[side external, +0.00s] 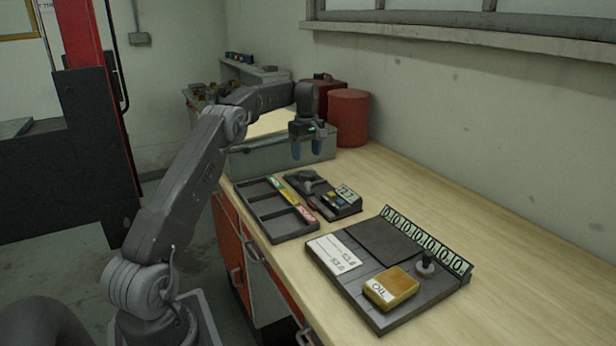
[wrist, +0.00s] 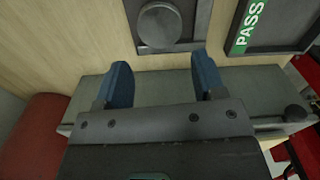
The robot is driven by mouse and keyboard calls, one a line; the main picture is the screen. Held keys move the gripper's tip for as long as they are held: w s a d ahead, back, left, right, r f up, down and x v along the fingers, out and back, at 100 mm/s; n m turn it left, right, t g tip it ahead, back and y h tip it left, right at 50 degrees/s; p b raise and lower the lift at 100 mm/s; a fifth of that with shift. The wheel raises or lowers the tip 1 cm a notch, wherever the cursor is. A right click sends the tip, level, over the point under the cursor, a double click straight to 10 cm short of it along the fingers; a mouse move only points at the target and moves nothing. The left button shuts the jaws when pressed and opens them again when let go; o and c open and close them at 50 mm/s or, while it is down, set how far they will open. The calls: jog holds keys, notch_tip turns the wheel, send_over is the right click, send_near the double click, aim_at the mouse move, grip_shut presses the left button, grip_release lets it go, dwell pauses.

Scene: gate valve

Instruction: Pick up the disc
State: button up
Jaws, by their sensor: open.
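A round grey disc (wrist: 160,25) lies flat on a dark grey plate (wrist: 198,35) near the top of the wrist view. In the side view, a dark rounded part (side external: 308,178) sits on the far end of the small dark plate, and I cannot tell for certain whether it is the disc. My gripper (side external: 309,149) hangs above the bench with its blue fingers pointing down, behind that plate. In the wrist view my gripper (wrist: 160,63) is open and empty, and the disc is beyond the fingertips, apart from them.
A compartment tray (side external: 268,227) with a coloured label strip lies left of the small plate. A larger dark board (side external: 380,305) with a yellow OIL block (side external: 391,288) and a knobbed post is nearer. A grey box (side external: 262,162) and red canister (side external: 348,118) stand behind. The bench's right side is clear.

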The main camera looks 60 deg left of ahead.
aim_at(308, 173)
jog(key=f, duration=0.3)
jog(key=d+f, duration=0.1)
jog(key=f, duration=0.1)
jog(key=shift+f, duration=0.7)
jog(key=shift+c, duration=0.4)
